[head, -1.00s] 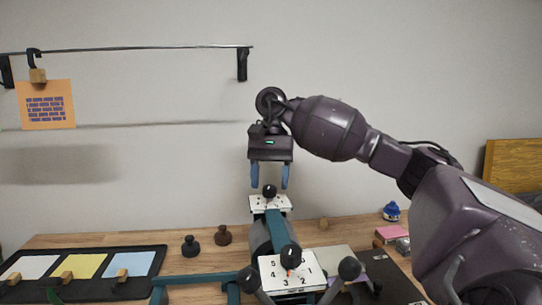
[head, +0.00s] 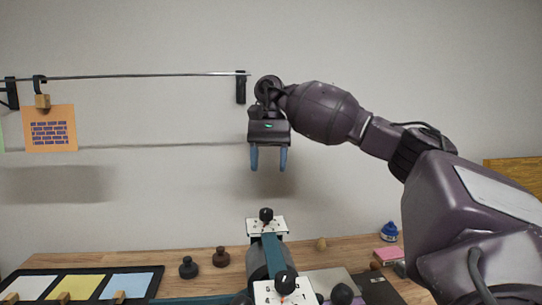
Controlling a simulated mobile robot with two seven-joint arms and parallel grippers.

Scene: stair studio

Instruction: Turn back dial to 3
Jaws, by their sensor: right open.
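The back dial (head: 266,225) is a white plate with small marks and a black ball knob (head: 266,214), at the far end of a teal and grey stand. Its numbers are too small to read. A nearer dial plate (head: 284,294) with a similar black knob (head: 285,281) is cut by the bottom edge. My right gripper (head: 269,160) points down with its two blue fingers apart, empty, well above the back dial and clear of its knob. My left gripper is not in view.
A black tray (head: 157,286) with white, yellow and blue panels lies at the left. Two dark knobbed pieces (head: 189,267) (head: 221,257) stand left of the stand. A rail (head: 150,75) holding an orange card (head: 50,129) runs along the wall.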

